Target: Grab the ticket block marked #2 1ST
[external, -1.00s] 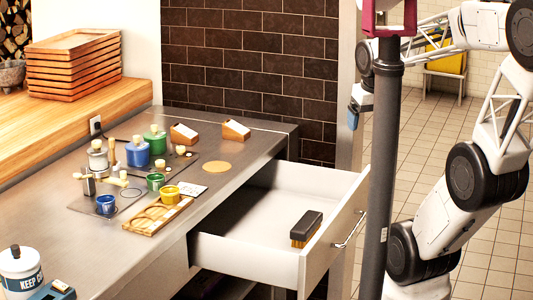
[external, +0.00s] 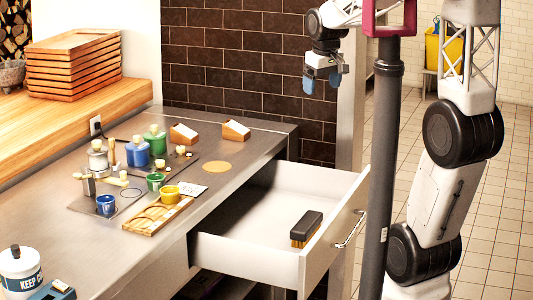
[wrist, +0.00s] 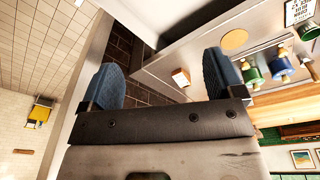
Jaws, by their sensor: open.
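Two small wooden blocks with slanted white faces stand at the back of the steel counter: a left block (external: 184,132) and a right block (external: 236,130). The markings on them are too small to read, so I cannot tell which one is #2 1ST. My gripper (external: 322,85) is open and empty, with blue fingertips, high in front of the dark tiled wall and to the right of both blocks. In the wrist view one block (wrist: 181,77) shows between the spread fingers, well beyond them.
An open white drawer (external: 250,258) holding a brush (external: 307,228) juts from the counter (external: 130,250). Colored pots, including a blue one (external: 137,154), and a wooden tray (external: 150,222) stand left of a flat round disc (external: 217,168). A dark post (external: 380,180) rises in the foreground.

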